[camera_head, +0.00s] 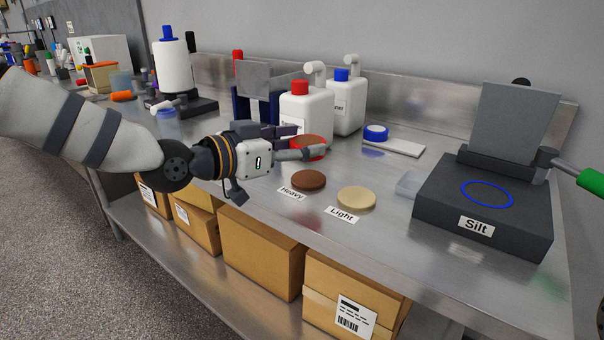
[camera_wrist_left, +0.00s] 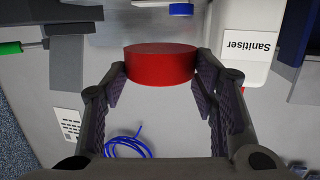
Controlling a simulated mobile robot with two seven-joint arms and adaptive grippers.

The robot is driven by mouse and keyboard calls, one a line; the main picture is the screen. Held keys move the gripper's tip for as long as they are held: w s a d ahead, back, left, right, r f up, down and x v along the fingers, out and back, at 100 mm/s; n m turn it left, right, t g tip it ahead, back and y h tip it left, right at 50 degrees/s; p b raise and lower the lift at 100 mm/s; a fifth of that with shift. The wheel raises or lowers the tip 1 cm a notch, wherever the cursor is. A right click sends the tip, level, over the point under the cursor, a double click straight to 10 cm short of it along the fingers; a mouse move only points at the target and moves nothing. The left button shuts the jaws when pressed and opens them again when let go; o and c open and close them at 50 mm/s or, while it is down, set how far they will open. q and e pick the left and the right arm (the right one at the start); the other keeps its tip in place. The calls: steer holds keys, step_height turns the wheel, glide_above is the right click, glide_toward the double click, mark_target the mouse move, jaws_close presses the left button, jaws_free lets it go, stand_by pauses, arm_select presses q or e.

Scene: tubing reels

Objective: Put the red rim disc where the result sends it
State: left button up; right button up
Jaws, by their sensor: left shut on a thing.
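My left gripper (camera_head: 318,152) reaches in from the left over the bench and is shut on the red rim disc (camera_head: 310,141). In the left wrist view the red disc (camera_wrist_left: 160,64) sits between the two fingers, with its curved side facing the camera. In the head view the fingers hide part of it. A brown disc (camera_head: 308,180) lies by the label Heavy (camera_head: 292,193), and a cream disc (camera_head: 356,197) by the label Light (camera_head: 341,215). A dark unit (camera_head: 435,205) labelled Silt (camera_head: 476,225) bears a blue ring (camera_head: 487,193). My right gripper is not in view.
White bottles with a red cap (camera_head: 300,88) and a blue cap (camera_head: 341,75) stand behind the gripper. A white plate (camera_head: 405,148) with a blue round piece (camera_head: 376,132) lies at the back. A green handle (camera_head: 592,181) sticks out right of the dark unit.

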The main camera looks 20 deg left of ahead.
mark_target(300, 181)
arm_select(q)
steer(key=w+f, duration=0.1)
steer(key=f, duration=0.1)
steer(key=w+f, duration=0.1)
steer(key=shift+w+a+f+b, duration=0.2)
steer(key=shift+w+a+b, duration=0.05)
steer(key=shift+w+b, duration=0.1)
steer(key=shift+w+f+b, duration=0.2)
steer(key=shift+f+b, duration=0.1)
steer(key=shift+f, duration=1.5)
steer(key=o, duration=1.1)
steer(key=shift+o, duration=0.2)
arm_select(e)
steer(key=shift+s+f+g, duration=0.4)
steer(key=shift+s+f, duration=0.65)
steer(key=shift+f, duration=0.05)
arm_select(q)
steer(key=shift+r, duration=0.1)
steer(key=shift+s+a+r, duration=0.15)
steer(key=shift+r, duration=0.1)
steer(key=p+v, duration=0.3)
steer(key=v, duration=0.8)
steer(key=shift+s, duration=0.3)
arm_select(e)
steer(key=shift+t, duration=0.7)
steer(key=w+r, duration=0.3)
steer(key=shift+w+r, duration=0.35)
